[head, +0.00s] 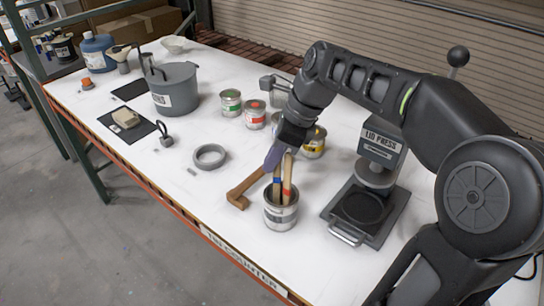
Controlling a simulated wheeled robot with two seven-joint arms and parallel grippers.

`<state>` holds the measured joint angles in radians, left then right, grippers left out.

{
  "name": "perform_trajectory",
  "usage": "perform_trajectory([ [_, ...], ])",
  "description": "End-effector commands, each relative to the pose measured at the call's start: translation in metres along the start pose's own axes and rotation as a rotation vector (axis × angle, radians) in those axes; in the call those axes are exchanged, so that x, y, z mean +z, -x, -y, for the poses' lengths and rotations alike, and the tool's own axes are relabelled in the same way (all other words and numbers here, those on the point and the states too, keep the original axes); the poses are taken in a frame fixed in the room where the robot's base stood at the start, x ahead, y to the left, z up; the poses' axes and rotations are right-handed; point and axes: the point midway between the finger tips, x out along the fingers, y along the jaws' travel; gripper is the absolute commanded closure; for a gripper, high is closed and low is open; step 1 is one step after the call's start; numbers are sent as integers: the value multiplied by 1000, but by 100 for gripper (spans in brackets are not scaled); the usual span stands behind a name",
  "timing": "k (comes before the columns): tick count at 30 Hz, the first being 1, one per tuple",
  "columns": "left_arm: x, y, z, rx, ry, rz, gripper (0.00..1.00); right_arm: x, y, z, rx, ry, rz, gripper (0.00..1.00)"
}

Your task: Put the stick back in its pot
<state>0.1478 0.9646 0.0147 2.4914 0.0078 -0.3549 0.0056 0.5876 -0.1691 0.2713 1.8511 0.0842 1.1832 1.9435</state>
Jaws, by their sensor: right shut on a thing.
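The pot (281,212) is a small open metal can with a pale label, standing on the white counter near its front edge. Several flat wooden sticks stand in it: one stick (287,172) has a red band, and another beside it has a blue band. My right gripper (273,162) is right above the pot's back-left side, shut, pointing down at the stick tops. It seems to be shut on a stick, but the fingers hide the grip, and I cannot tell which stick it is. The lower stick ends are hidden inside the pot. My left gripper is not in view.
A brown wooden mallet-like tool (244,190) lies just left of the pot. The lid press (379,160) stands to the right. Paint cans (255,116) stand behind, with a grey ring (209,156) and a grey bucket (176,90) farther left. The front-left counter is clear.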

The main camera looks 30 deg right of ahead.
Motion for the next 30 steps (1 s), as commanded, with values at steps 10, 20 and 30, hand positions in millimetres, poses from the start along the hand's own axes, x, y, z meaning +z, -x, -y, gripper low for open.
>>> perform_trajectory([
  [10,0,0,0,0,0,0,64,0,0,0,0,0,0,86],
  [20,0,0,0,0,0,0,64,0,0,0,0,0,0,67],
  [30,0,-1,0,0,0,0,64,0,12,1,-3,0,1,67],
])
